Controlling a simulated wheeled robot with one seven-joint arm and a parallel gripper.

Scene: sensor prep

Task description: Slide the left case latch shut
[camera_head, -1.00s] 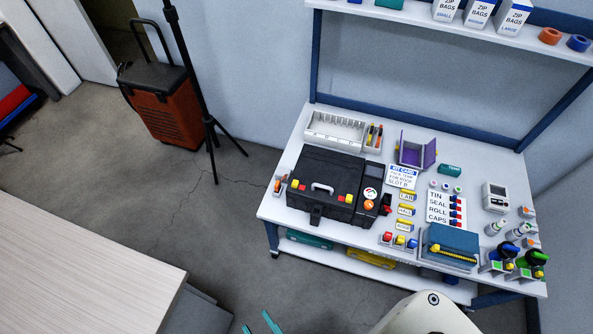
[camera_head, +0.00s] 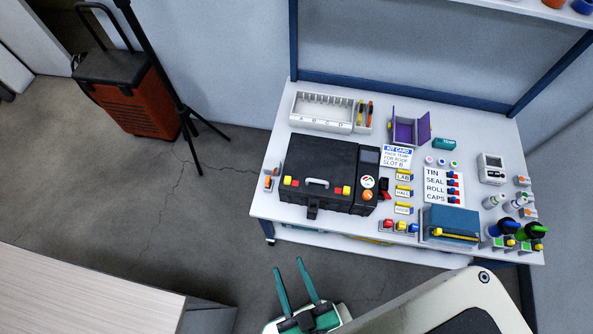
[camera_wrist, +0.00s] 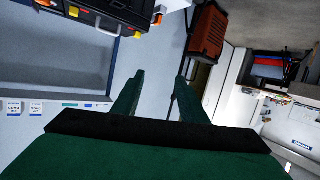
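The black case (camera_head: 309,158) lies closed on the white workbench in the head view. Its left latch (camera_head: 290,182) shows as small red and yellow blocks on the front edge, left of the grey handle (camera_head: 317,183). A matching right latch (camera_head: 342,190) is right of the handle. My gripper (camera_head: 291,264) has green fingers, apart and empty, over the floor in front of the bench, well short of the case. Its fingers also show open in the wrist view (camera_wrist: 160,77), where part of the case is at the top edge. The latch's exact position is too small to tell.
On the white workbench (camera_head: 262,203), a small holder (camera_head: 271,179) stands left of the case. A slotted rack (camera_head: 321,112) is behind it, and coloured buttons (camera_head: 400,226) are at its front right. The floor before the bench is clear. A pale table (camera_head: 80,295) is at lower left.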

